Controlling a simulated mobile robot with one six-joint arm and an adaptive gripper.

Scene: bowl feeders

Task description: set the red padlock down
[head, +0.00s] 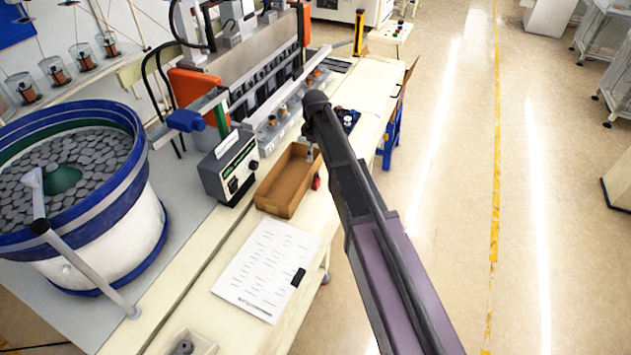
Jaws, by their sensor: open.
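The red padlock (316,183) shows as a small red and dark shape just right of the open brown box (289,183), near the table's front edge. My gripper (311,155) shows only as a small grey part beneath the end of my arm, above the padlock and by the box's right wall. It is open. My arm hides much of this spot, and I cannot tell whether the fingers still touch the padlock.
A control box (228,165) stands left of the brown box, and a printed sheet (266,268) lies in front of it. A large bowl feeder (95,240) fills the left. Beyond the table (375,75) is open floor.

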